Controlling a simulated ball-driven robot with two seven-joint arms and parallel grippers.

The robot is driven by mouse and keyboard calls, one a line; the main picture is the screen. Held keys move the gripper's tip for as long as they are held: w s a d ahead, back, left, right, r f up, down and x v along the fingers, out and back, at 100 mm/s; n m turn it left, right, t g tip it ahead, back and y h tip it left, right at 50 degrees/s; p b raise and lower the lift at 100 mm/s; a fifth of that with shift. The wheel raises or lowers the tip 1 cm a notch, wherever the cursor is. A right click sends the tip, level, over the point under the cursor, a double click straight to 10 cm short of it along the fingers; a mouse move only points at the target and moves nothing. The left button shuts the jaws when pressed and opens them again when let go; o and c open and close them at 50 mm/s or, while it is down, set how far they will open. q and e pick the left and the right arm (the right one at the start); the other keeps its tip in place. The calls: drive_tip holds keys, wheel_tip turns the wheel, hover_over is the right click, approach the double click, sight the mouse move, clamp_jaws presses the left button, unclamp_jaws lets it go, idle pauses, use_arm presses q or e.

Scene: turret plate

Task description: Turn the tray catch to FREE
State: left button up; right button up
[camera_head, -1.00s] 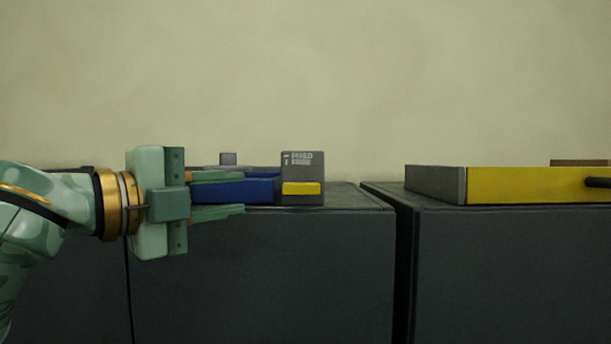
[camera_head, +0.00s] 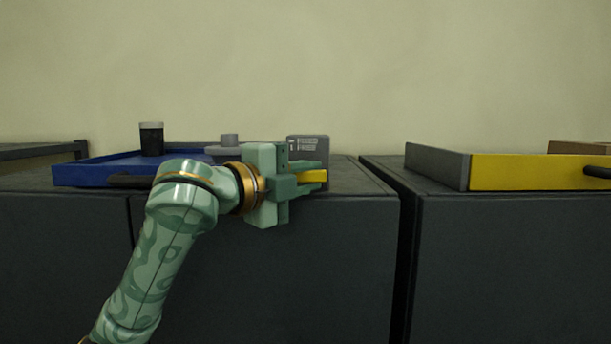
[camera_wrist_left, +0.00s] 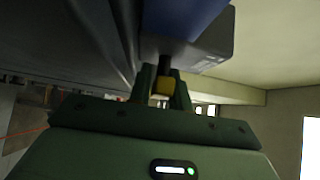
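The tray catch is a yellow lever (camera_head: 315,176) on the front of a grey block (camera_head: 308,149) at the right end of the blue tray (camera_head: 85,174). The lever lies level, pointing sideways. Small pale lettering on the block is too small to read. My left gripper (camera_head: 306,177) comes from the left with one finger above the lever and one below. In the left wrist view the yellow lever (camera_wrist_left: 165,86) sits between the two fingertips, close to both. Whether they press on it is unclear. My right gripper is out of view.
A dark cup (camera_head: 151,139) with a pale rim stands in the blue tray, which has a black handle (camera_head: 130,181). A dark cabinet (camera_head: 330,270) carries the tray. Across a narrow gap, a yellow-fronted tray (camera_head: 525,172) sits on another cabinet (camera_head: 500,270).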

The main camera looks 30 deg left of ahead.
use_arm(q)
clamp_jaws()
drive_tip(key=shift+d, duration=0.15)
drive_tip(key=shift+f, duration=0.1)
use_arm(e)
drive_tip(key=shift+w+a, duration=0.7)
